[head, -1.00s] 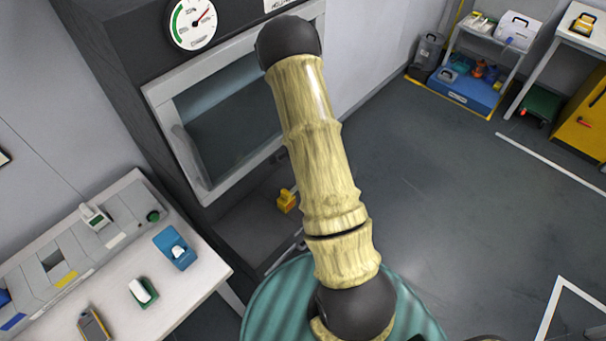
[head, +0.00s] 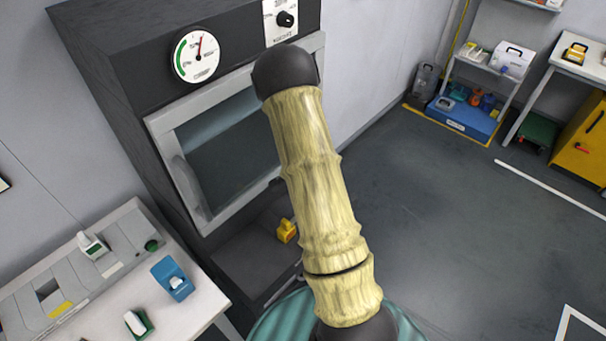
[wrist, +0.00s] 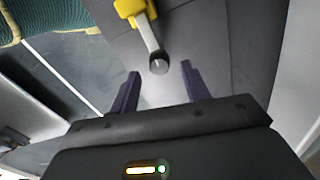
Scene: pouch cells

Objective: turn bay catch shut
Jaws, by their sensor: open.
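The bay catch is a yellow block (head: 287,231) low on the dark cabinet, just left of my arm in the head view. In the wrist view the yellow block (wrist: 130,8) is at the top, and a pale grey lever (wrist: 147,36) runs from it to a dark round knob (wrist: 159,67). My gripper (wrist: 160,70) is open, with its two dark fingers on either side of the knob and a gap to each. I cannot tell how deep the knob sits between them. The gripper's fingers cannot be made out in the head view.
The cabinet has a framed window door (head: 235,130) and a round gauge (head: 196,55) above. A white bench (head: 205,309) with a blue holder (head: 172,278) stands at left. The floor (head: 430,230) to the right is open. A blue platform (head: 463,117) stands far back.

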